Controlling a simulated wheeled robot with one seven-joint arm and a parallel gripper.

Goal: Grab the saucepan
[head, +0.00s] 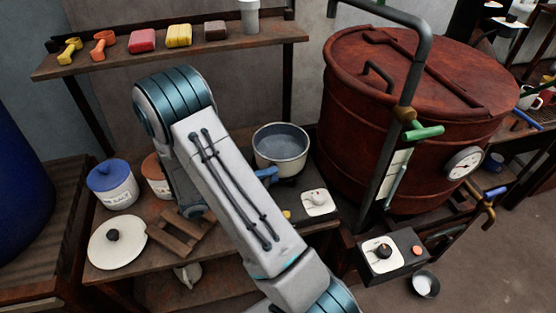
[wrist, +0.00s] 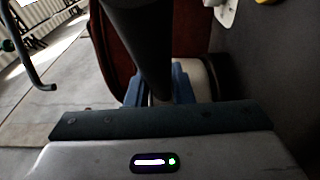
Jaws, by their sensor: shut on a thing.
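The saucepan (head: 280,160) is a white pot with a dark rim and grey inside. It sits upright at the right end of the wooden bench, close to the rusty vat. My gripper (head: 267,174) is at its near side, mostly hidden by my arm, with a bit of blue finger showing. In the wrist view my gripper (wrist: 158,92) has its blue fingers closed around a dark bar, which looks like the saucepan's handle. The pale side of the saucepan (wrist: 191,76) shows just beyond the fingers. I cannot tell whether the saucepan touches the surface below.
The red-brown vat (head: 400,110) with pipe and gauge (head: 465,163) stands close on the right. A blue-lidded jar (head: 112,184), a white lid (head: 117,243) and a wooden trivet (head: 180,236) are on the bench. A shelf (head: 170,58) with small items runs above.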

